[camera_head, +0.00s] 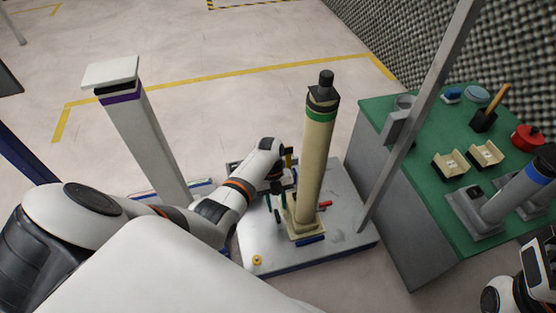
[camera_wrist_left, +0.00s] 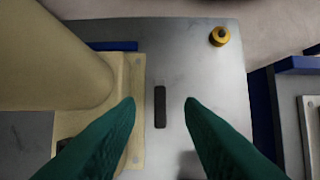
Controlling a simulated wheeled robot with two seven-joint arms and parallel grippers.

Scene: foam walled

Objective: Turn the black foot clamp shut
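The black foot clamp (camera_wrist_left: 160,107) is a short dark bar on the grey plate, beside the beige foot of the tall column. In the left wrist view it lies between the two green fingertips of my left gripper (camera_wrist_left: 160,103), with a visible gap on each side. The gripper is open and holds nothing. In the head view my left gripper (camera_head: 276,204) reaches down at the left of the beige column (camera_head: 313,160). The column stands upright in its square foot (camera_head: 305,231). My right gripper's fingers are not in view.
A red clamp (camera_head: 325,204) and a blue clamp (camera_head: 311,240) sit at other sides of the foot. A yellow knob (camera_head: 257,260) is near the plate's front corner. A grey post (camera_head: 420,110) and a green-topped bench (camera_head: 425,185) stand at right, a purple-banded pillar (camera_head: 150,140) at left.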

